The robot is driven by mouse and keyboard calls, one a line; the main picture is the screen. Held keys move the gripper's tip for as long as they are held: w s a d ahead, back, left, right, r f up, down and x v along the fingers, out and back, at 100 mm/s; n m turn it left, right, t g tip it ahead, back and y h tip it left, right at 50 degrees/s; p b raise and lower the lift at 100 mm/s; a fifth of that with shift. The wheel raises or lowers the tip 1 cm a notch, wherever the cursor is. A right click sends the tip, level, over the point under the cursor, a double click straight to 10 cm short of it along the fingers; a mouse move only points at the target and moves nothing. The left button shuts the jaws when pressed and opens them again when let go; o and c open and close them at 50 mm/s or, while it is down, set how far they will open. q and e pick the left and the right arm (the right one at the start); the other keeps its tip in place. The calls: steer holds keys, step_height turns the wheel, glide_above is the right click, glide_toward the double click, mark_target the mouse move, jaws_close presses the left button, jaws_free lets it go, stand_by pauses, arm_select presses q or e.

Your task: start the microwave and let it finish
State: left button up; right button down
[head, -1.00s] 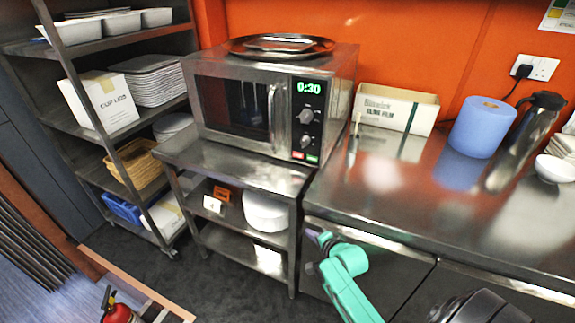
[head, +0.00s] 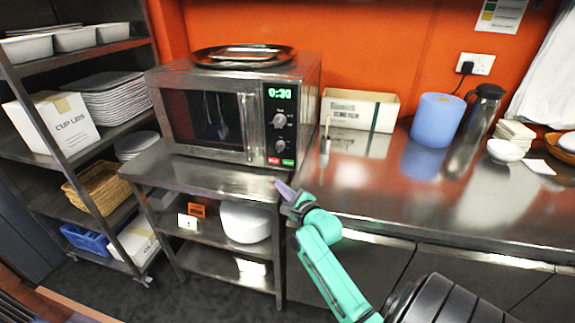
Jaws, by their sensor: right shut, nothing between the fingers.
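The steel microwave (head: 236,105) stands on a steel stand, its door shut. Its green display (head: 280,93) reads 0:30. Two round knobs sit below the display. Under them are a red button (head: 273,161) and a green button (head: 288,162). My right gripper (head: 283,188) is shut and empty, at the front edge of the stand, below and in front of the buttons. It appears apart from the microwave. My left gripper is not in view.
A tray (head: 243,56) lies on top of the microwave. Right of it, the steel counter (head: 370,190) holds a film box (head: 359,110), a blue paper roll (head: 438,120) and a dark flask (head: 484,108). A shelf rack (head: 75,110) stands at left.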

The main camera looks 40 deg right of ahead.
mark_target(288, 163)
steer(key=w+d+b, duration=0.4)
steer(key=d+b, duration=0.1)
steer(key=d, duration=0.2)
steer(key=shift+w, duration=0.35)
stand_by(1.6)
steer(key=shift+w+d, duration=0.2)
steer(key=shift+d, duration=0.05)
